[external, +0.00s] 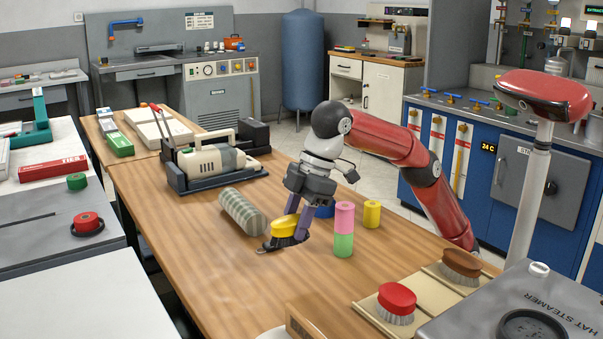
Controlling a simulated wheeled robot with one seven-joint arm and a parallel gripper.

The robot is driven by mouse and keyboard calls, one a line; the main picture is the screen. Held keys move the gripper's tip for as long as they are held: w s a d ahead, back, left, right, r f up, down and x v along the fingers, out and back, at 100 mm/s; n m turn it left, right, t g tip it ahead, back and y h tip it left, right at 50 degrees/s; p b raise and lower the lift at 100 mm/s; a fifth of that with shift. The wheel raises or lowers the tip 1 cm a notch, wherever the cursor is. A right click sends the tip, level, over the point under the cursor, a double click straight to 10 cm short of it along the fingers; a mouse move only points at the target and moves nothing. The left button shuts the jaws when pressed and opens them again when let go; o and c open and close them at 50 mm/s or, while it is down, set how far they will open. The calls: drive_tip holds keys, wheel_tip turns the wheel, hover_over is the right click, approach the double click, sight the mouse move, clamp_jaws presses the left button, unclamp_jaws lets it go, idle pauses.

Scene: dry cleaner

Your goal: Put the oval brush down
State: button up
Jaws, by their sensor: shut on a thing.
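My gripper (290,222) points down over the middle of the wooden table (190,270). It is shut on an oval brush (284,226) with a yellow back and a dark underside. The brush is at or just above the tabletop; I cannot tell whether it touches. The fingers hide part of the brush. Two other oval brushes, one red-backed (397,298) and one brown-backed (461,263), rest bristles down on pale boards at the table's front right.
A striped roll (242,211) lies just left of the held brush. A pink piece (345,217) on a green one (343,244), a yellow cylinder (372,214) and a partly hidden blue item (325,210) stand to the right. The table's front left is clear.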

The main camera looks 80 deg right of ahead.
drive_tip(key=shift+s+a, duration=0.45)
drive_tip(key=shift+a, duration=0.05)
drive_tip(key=shift+s+a+f+n, duration=0.1)
drive_tip(key=shift+a+f+n, duration=0.05)
drive_tip(key=shift+f+n, duration=0.15)
wheel_tip(320, 180, down, 7)
drive_tip(key=shift+f+b, duration=0.2)
drive_tip(key=shift+b, duration=0.95)
drive_tip(key=shift+f, duration=0.15)
drive_tip(key=o, duration=1)
